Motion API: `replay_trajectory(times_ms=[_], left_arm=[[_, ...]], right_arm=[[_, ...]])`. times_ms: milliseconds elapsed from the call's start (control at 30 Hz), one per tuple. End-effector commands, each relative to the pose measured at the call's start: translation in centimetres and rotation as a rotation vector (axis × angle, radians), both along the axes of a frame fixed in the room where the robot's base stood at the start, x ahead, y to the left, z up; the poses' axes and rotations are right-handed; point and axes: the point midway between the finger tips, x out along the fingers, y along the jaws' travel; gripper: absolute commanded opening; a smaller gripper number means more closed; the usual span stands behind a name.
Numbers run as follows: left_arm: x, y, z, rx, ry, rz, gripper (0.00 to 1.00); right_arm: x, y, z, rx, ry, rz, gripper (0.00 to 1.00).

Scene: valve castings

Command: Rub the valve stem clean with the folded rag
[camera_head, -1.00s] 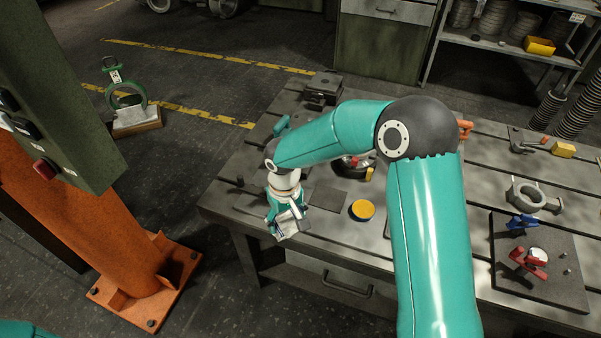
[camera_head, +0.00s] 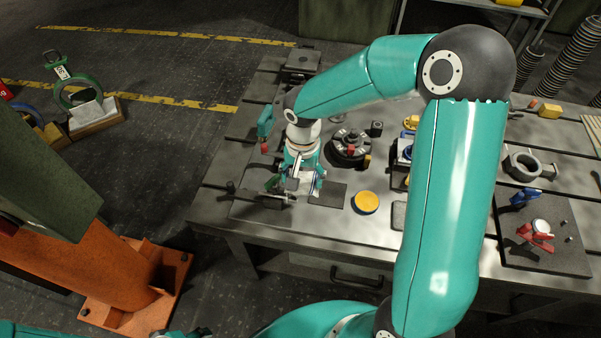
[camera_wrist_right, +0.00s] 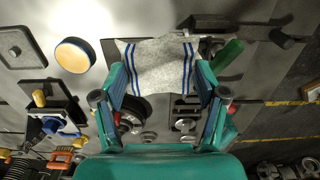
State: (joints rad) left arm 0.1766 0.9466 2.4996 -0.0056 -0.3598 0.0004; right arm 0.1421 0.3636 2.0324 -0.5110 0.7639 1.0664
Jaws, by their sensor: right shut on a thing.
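My right gripper (camera_head: 301,182) is low over the front left part of the workbench. In the right wrist view its fingers (camera_wrist_right: 160,78) are shut on the folded rag (camera_wrist_right: 158,62), pale grey with blue stripes, spread between them. Beside the rag are a green handle (camera_wrist_right: 228,54) and a dark rod with a knobbed end (camera_wrist_right: 268,36); this may be the valve stem. In the head view a thin metal rod (camera_head: 272,196) lies close by the gripper. Whether the rag touches it I cannot tell.
A yellow round tin (camera_head: 365,202) stands right of the gripper, by a dark flat pad (camera_head: 328,196). A dark round chuck (camera_head: 349,146) is behind. A ring casting (camera_head: 524,165) and a board (camera_head: 545,251) with blue and red clamps are farther right.

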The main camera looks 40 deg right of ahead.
Motion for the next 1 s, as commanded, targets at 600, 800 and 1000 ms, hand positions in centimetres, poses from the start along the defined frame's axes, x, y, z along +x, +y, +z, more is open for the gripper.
replay_trajectory(times_ms=[600,800,1000], left_arm=[[0.0,0.0,-3.6,0.000,-0.001,0.000,0.49],[0.1,0.0,-5.6,0.000,-0.001,0.000,0.49],[0.1,0.0,-7.6,0.000,-0.001,0.000,0.49]], right_arm=[[0.0,0.0,-3.0,0.000,0.000,0.002,0.44],[0.0,0.0,-5.0,0.001,-0.001,0.002,0.44],[0.0,0.0,-7.0,0.001,-0.001,0.002,0.44]])
